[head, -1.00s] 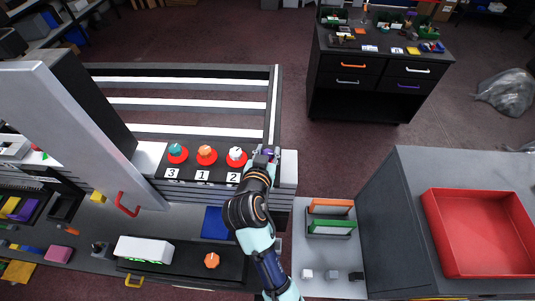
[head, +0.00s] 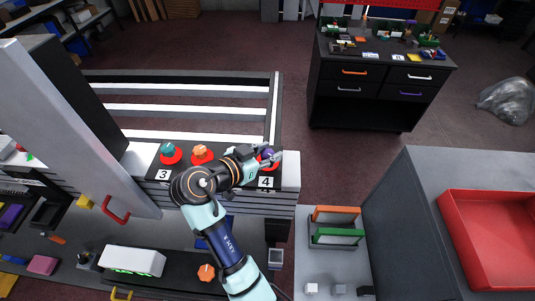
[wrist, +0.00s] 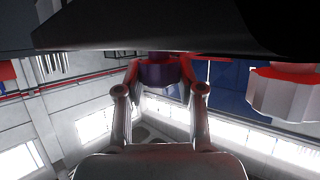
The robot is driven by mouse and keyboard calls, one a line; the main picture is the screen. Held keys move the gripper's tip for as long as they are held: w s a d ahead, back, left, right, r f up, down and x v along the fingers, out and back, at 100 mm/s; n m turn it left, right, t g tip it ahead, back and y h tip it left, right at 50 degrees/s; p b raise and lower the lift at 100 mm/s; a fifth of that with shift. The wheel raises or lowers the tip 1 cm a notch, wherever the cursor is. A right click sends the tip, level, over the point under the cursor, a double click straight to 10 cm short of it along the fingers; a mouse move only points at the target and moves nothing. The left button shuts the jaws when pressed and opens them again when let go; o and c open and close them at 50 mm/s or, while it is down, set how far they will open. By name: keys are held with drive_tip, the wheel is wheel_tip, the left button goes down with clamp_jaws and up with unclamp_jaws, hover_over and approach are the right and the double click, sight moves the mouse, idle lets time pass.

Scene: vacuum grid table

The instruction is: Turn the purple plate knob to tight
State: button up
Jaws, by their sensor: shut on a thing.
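The purple knob (head: 268,152) sits on a red round base at the right end of the plate (head: 154,173), by the label 4 (head: 265,182). My gripper (head: 271,158) is at this knob, coming from the left, with its fingers closed on it. In the wrist view the purple knob (wrist: 158,72) lies between the two fingertips (wrist: 160,78), at the top middle. The knob's pointer and any tight mark cannot be made out.
A teal knob (head: 168,150) and an orange knob (head: 200,152) stand left on the same plate. A white knob (wrist: 285,95) shows right in the wrist view; my arm hides it in the head view. A red handle (head: 116,210) is further left.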

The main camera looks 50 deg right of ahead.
drive_tip(key=shift+f, duration=0.1)
drive_tip(key=o, duration=1.2)
drive_tip(key=shift+c, duration=0.2)
drive_tip(key=v, duration=1.2)
